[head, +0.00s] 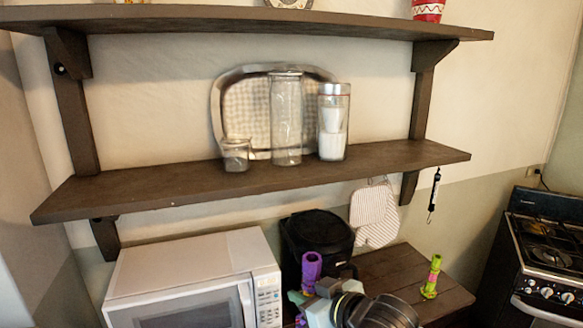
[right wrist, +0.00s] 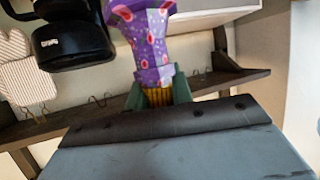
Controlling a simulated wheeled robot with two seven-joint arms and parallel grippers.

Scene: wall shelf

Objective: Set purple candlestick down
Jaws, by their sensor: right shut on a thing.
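The purple candlestick (head: 311,268) shows in the head view at the lower middle, upright, between the microwave and the wooden table. In the right wrist view the candlestick (right wrist: 143,38) is purple with red and white spots and has a yellowish ribbed part between the fingers. My right gripper (right wrist: 160,92) is shut on it. In the head view my right gripper (head: 318,292) is at the bottom, partly hidden by my own arm. What lies directly under the candlestick is hidden. My left gripper is not in view.
A green candlestick (head: 431,277) stands on the wooden table (head: 385,268). A white microwave (head: 190,265) is at the left and a black coffee maker (head: 316,236) is behind. The lower shelf (head: 390,160) holds glass jars and a tray, with bare room at both ends. A stove (head: 545,250) is right.

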